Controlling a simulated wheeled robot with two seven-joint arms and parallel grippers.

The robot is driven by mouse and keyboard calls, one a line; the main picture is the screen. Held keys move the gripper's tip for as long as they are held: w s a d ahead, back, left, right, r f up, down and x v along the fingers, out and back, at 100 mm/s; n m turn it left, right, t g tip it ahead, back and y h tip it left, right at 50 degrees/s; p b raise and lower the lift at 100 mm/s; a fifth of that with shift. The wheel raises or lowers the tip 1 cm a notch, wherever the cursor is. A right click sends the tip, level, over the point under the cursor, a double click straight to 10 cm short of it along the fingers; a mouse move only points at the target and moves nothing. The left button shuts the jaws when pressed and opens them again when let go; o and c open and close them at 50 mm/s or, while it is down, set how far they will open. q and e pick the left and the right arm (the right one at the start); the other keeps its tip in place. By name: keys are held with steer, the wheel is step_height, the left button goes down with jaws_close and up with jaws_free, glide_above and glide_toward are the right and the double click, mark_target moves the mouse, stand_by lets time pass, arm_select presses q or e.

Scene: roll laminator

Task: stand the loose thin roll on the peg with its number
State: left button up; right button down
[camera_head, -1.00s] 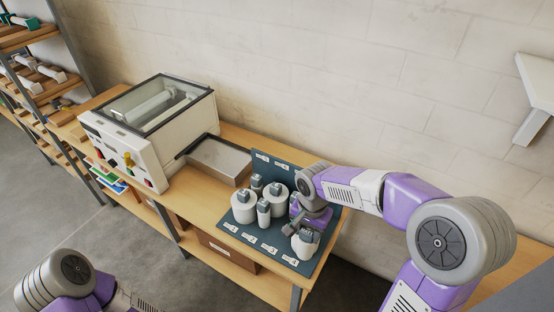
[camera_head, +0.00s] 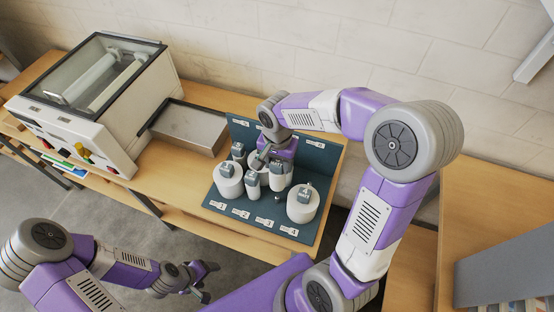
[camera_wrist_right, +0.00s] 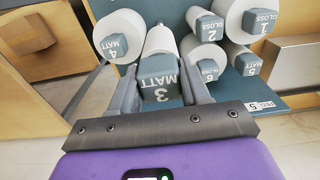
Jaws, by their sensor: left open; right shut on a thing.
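The thin white roll with a grey cap marked MATT 3 (camera_wrist_right: 161,80) is between the fingers of my right gripper (camera_wrist_right: 160,70) in the right wrist view. In the head view my right gripper (camera_head: 264,159) is low over the dark teal peg board (camera_head: 318,165), among the standing rolls. A small dark bare peg (camera_head: 278,198) shows behind the front number labels (camera_head: 262,222). My left gripper (camera_head: 207,281) is open and empty, in front of the bench.
Thick roll 4 (camera_wrist_right: 119,36), roll 2 (camera_wrist_right: 205,30), roll 1 (camera_wrist_right: 263,22) and roll 5 (camera_wrist_right: 245,62) stand close around the held roll. A grey tray (camera_head: 188,128) and the laminator (camera_head: 92,95) are left of the board. Bare bench top lies in front of the tray.

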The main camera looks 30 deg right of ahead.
step_height(320, 180, down, 8)
steer(key=b, duration=0.5)
steer(key=shift+b, duration=0.3)
steer(key=shift+f+b, duration=0.75)
steer(key=shift+f, duration=0.1)
steer(key=shift+f+b, duration=0.25)
steer(key=shift+b, duration=0.15)
steer(key=shift+a+f+b, duration=0.1)
steer(key=shift+f+b, duration=1.15)
steer(key=shift+f, duration=0.1)
steer(key=shift+c, duration=2.3)
jaws_free()
steer(key=shift+r, duration=0.1)
